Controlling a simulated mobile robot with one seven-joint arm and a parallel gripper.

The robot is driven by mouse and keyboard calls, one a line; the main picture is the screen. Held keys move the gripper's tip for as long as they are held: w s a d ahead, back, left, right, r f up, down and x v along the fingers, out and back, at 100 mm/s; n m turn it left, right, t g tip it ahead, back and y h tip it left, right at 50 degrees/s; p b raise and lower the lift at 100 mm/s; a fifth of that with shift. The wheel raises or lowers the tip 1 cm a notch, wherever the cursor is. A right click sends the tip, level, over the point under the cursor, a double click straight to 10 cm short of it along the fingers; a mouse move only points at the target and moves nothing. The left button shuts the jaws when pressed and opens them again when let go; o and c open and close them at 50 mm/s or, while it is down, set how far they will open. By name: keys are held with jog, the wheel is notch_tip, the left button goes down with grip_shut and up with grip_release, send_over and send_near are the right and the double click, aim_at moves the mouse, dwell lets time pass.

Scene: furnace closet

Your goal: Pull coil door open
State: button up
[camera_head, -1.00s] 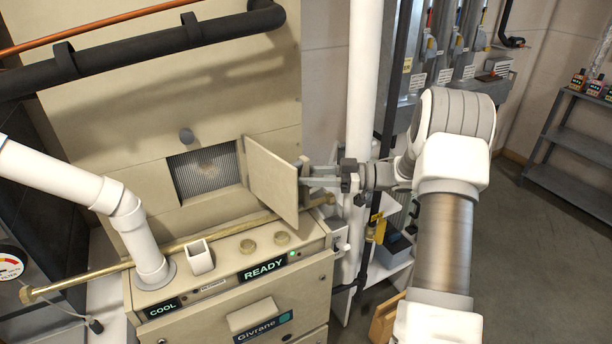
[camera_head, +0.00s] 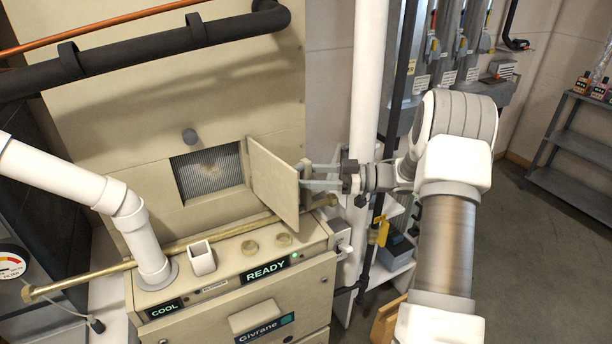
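The coil door (camera_head: 272,183) is a beige panel on the front of the beige furnace cabinet. It stands swung well open, out to the right. The opening (camera_head: 207,171) to its left shows a finned coil with a brownish patch. My gripper (camera_head: 308,178) reaches in from the right, at the far side of the door's outer edge. Its fingertips are at a small grey piece on or behind the door panel. The fingers look spread a little apart. The door panel partly hides the contact, so I cannot tell whether they grip anything.
A brass pipe (camera_head: 180,246) crosses below the opening. A tall white pipe (camera_head: 366,80) rises behind my gripper. Grey shelves (camera_head: 575,150) stand at far right; the floor before them is clear.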

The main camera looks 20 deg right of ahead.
jog(key=b+v, duration=0.1)
jog(key=v, duration=1.6)
jog(key=shift+d+b, duration=0.2)
jog(key=shift+b, duration=0.2)
jog(key=shift+a, duration=0.1)
